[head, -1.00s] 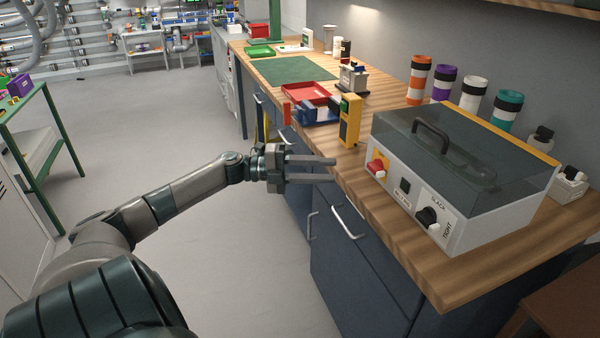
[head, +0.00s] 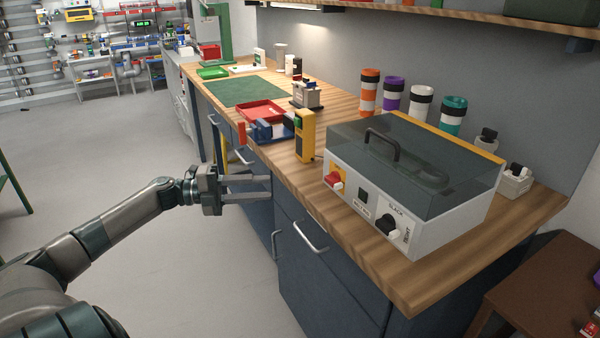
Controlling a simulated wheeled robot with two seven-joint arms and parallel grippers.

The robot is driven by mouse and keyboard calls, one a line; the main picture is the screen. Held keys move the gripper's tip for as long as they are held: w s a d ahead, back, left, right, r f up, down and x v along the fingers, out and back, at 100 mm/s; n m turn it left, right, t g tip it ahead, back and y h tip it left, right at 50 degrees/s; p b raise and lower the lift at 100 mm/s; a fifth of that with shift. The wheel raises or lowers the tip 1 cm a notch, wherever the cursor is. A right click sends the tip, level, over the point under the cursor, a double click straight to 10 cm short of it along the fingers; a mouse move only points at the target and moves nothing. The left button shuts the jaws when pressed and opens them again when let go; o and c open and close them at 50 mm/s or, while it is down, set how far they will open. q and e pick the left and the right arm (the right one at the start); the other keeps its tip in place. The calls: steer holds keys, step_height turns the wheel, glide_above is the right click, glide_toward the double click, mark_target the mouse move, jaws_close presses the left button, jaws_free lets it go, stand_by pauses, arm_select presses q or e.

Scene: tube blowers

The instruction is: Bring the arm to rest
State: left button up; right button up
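My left gripper (head: 270,188) is open and empty. Its two fingers point right, with a gap between them, in front of the blue cabinet fronts and just off the front edge of the wooden workbench (head: 400,270). My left arm (head: 130,215) reaches in from the lower left, over the floor. My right gripper and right arm are not in the head view.
A grey machine with a clear lid (head: 410,165) stands at the near end of the bench. A yellow device (head: 305,135), a red tray (head: 262,110) and a green mat (head: 245,92) lie farther along. Cabinet handles (head: 310,238) stick out near my gripper. The floor (head: 120,150) at left is clear.

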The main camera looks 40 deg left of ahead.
arm_select(q)
steer(key=shift+f, duration=0.1)
